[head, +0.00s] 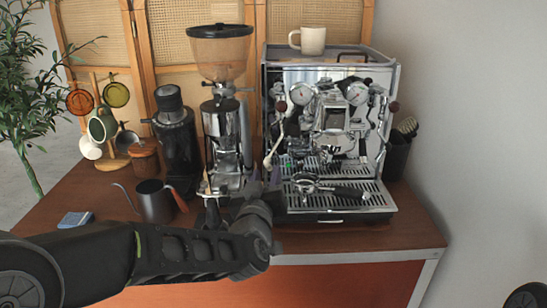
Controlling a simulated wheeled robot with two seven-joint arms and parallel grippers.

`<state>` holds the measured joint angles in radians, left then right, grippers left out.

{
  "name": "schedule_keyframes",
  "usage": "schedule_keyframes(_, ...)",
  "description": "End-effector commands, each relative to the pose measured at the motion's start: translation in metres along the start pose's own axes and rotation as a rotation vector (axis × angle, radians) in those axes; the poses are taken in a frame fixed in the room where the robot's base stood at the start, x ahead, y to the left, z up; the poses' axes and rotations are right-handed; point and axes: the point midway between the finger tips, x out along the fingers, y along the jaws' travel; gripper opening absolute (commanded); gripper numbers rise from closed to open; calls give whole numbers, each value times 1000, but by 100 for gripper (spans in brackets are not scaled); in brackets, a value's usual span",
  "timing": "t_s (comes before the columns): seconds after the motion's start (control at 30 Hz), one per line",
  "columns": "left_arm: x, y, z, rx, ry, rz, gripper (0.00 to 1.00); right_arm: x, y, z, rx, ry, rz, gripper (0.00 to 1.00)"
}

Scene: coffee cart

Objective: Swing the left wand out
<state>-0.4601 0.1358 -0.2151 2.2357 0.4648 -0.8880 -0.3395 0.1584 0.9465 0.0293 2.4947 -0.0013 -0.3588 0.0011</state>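The espresso machine (330,85) stands at the back right of the cart. Its left wand (275,140) hangs down at the machine's left front, with a pale lower end. My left gripper (265,178) reaches up from the front, just below the wand's lower end. Its fingers look apart, one on each side of the wand tip; I cannot tell whether they touch it. My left wrist hides the drip tray's left corner. My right gripper is out of view.
A portafilter (345,191) lies on the drip tray (360,204). A grinder (222,135) stands left of the machine, a kettle (154,201) nearer the front. A mug (313,40) sits on top of the machine.

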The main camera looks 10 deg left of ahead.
Motion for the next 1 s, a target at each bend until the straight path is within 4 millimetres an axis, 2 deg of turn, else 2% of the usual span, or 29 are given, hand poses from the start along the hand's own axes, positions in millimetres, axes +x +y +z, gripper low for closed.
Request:
schedule_keyframes(0.37, 5, 1, 1, 1, -4, 3, 34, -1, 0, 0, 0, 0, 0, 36)
schedule_keyframes(0.47, 15, 2, 1, 3, -5, 4, 34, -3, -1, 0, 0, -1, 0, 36)
schedule_keyframes(0.8, 65, 2, 1, 3, -5, 4, 34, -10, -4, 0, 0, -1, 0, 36)
schedule_keyframes(1.0, 78, 1, 2, 1, -5, 4, 34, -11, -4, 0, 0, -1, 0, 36)
